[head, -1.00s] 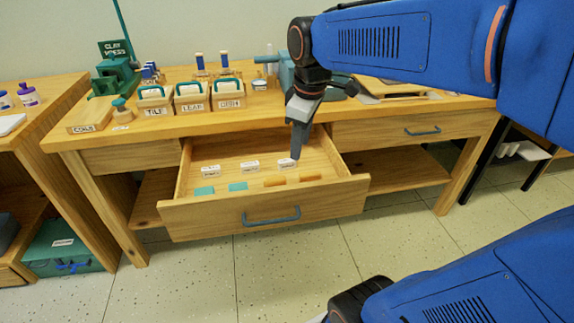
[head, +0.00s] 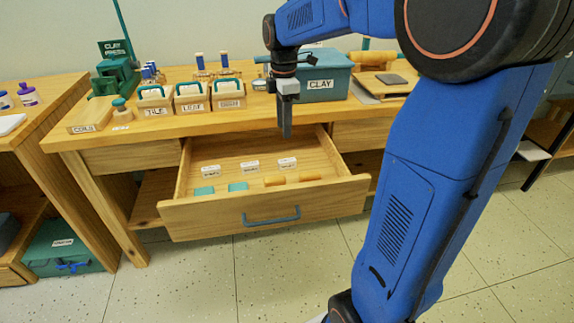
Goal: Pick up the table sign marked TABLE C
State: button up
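Three small white signs stand in the open drawer: a left one (head: 211,171), a middle one (head: 250,165) and a right one (head: 287,162). Their print is too small to read, so I cannot tell which is TABLE C. My gripper (head: 286,133) points down above the back of the drawer, over the right sign in the picture and apart from it. I see its fingers edge-on, so whether they are open or shut does not show. No held thing is visible.
The drawer (head: 225,218) also holds two teal blocks (head: 238,186) and two orange blocks (head: 274,181). On the workbench stand labelled wooden carriers (head: 191,106) and a teal CLAY box (head: 325,92). The floor before the drawer is clear.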

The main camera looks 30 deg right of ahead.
send_over(286, 160)
jog(key=f, duration=0.5)
jog(key=a+f, duration=0.1)
jog(key=f, duration=0.2)
jog(key=shift+s+f, duration=0.25)
jog(key=shift+s, duration=0.05)
jog(key=shift+w+d+f, duration=0.15)
jog(key=shift+d+f, duration=0.05)
jog(key=shift+f, duration=1.15)
jog(key=shift+w+d+f, duration=0.1)
jog(key=shift+d+f, duration=0.1)
jog(key=shift+f, duration=1.15)
grip_shut()
